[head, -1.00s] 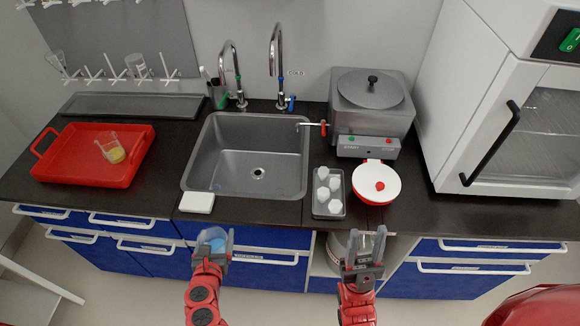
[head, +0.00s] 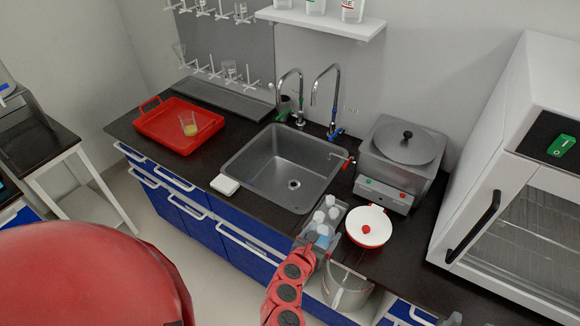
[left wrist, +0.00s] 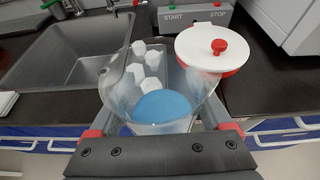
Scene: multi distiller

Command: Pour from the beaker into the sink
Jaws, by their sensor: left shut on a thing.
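My left gripper (head: 318,244) is shut on a clear beaker (left wrist: 122,95) with blue liquid (left wrist: 163,106) in its bottom. In the head view the beaker's blue liquid (head: 321,239) shows at the counter's front edge, right of and in front of the sink (head: 262,168). The beaker looks about upright. In the left wrist view the sink (left wrist: 65,52) lies to the upper left, apart from the beaker. A small grey shape at the head view's bottom right edge may be my right gripper's tip; its jaws are not shown.
A tray of white-capped bottles (head: 333,212) and a white bowl with a red knob (head: 368,227) stand right behind the beaker. Two taps (head: 313,97) rise behind the sink. A red tray (head: 165,110) holds another beaker (head: 188,124) with yellow liquid. A white block (head: 225,185) lies left of the sink.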

